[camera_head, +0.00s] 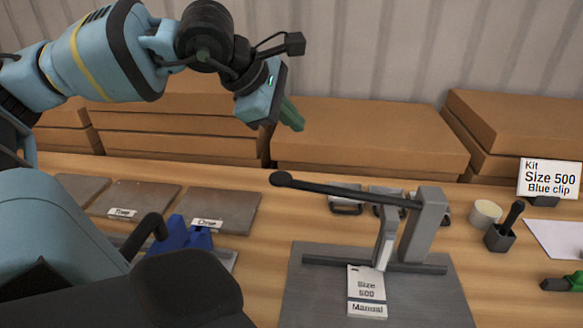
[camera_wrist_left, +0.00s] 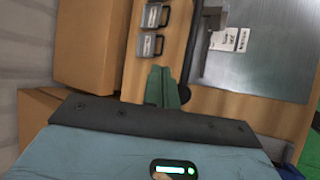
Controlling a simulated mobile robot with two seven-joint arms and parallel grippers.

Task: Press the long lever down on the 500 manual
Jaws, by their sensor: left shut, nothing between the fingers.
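The manual press (camera_head: 365,280) carries a label (camera_head: 367,292) reading "Size 500 Manual". Its long dark lever (camera_head: 345,191) runs left from the grey post (camera_head: 426,222) and ends in a round knob (camera_head: 281,179). The lever is raised and nearly level, well above the base plate. My left gripper (camera_head: 292,118) is shut and empty, its green fingers above the knob in the picture and apart from it. In the left wrist view the green fingers (camera_wrist_left: 163,87) lie together and partly hide the lever end (camera_wrist_left: 154,92). My right gripper is not in view.
Cardboard boxes (camera_head: 370,138) line the back of the wooden table. Metal plates (camera_head: 222,210) and a blue fixture (camera_head: 187,236) stand at left. A cup (camera_head: 486,213), a dark holder (camera_head: 500,238) and a sign (camera_head: 549,178) reading "Kit Size 500 Blue clip" are at right.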

